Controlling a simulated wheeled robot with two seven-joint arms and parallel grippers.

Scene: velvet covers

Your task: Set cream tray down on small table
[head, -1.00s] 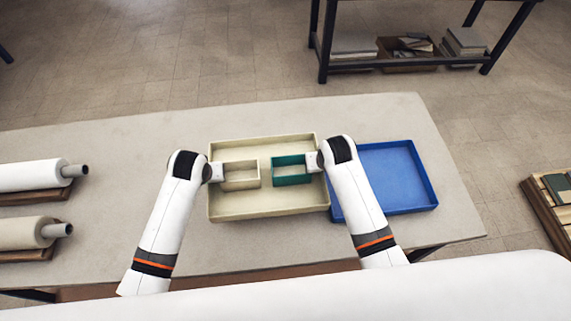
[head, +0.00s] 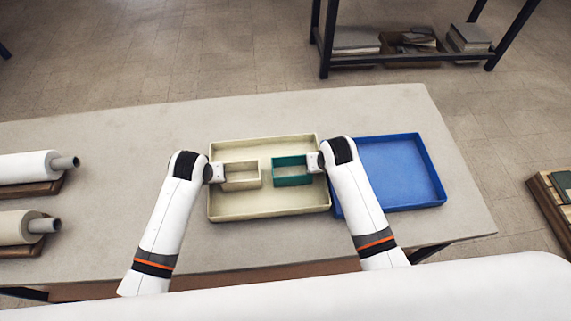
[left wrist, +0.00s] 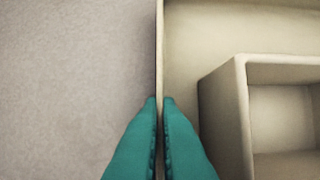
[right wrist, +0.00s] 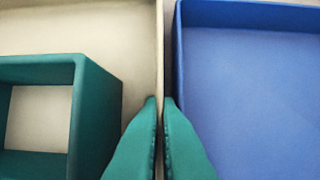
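The cream tray (head: 240,210) is level in the head view, over the left part of the blue tray's side of the table (head: 90,140). It holds a small cream box (head: 241,187) and a small teal box (head: 291,183). My left gripper (left wrist: 159,100) is shut on the tray's left wall beside the cream box. My right gripper (right wrist: 160,100) is shut on the right wall, between the teal box and the blue tray. Whether the tray's underside touches the table, I cannot tell.
The blue tray (head: 400,170) lies close along the cream tray's right side. Two rolls (head: 28,167) (head: 20,227) on wooden bases lie at the left. The tabletop between them and my left arm is bare. A dark shelf (head: 430,57) stands beyond the table.

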